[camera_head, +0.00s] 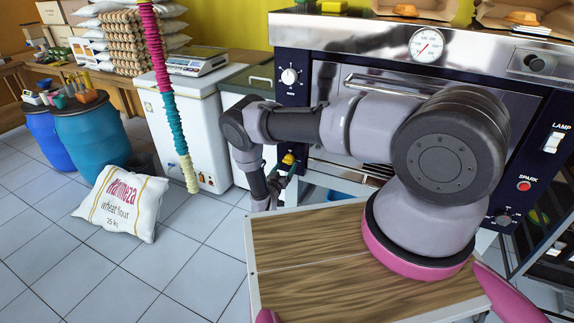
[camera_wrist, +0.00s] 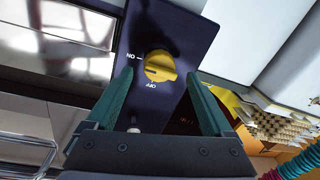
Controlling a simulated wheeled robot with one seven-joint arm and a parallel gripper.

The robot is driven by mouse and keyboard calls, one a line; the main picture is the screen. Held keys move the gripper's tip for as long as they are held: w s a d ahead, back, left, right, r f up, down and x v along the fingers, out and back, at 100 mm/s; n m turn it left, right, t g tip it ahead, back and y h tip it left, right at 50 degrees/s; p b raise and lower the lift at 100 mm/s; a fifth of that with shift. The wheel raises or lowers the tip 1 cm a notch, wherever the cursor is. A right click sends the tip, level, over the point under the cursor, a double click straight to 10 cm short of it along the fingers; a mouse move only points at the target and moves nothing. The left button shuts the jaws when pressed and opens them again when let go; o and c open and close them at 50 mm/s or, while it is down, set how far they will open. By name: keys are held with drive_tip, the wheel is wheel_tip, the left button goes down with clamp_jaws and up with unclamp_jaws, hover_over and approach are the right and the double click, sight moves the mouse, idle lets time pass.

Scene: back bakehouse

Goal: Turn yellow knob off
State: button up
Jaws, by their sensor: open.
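The yellow knob (camera_wrist: 160,67) sits on a dark blue panel (camera_wrist: 180,30) in the wrist view, with upside-down ON and OFF labels beside it. A dark line on its face runs roughly towards the ON label; its exact setting is hard to read. My gripper (camera_wrist: 160,75) is open, its two green fingers on either side of the knob in the picture. I cannot tell whether they touch it. In the head view the yellow knob (camera_head: 288,159) shows low on the oven's left panel, with my gripper (camera_head: 274,184) close by, partly hidden by my arm.
A white dial (camera_head: 290,76) is higher on the same panel. The oven (camera_head: 345,33) has a metal door handle. A white chest (camera_head: 190,118) stands to the left, and a striped hanging sleeve (camera_head: 165,90) is in front of it. A flour sack (camera_head: 122,203) lies on the tiled floor.

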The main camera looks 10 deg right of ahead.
sight(288, 161)
drive_tip(key=shift+x, duration=1.45)
drive_tip(key=shift+d, duration=0.1)
drive_tip(key=c, duration=1.3)
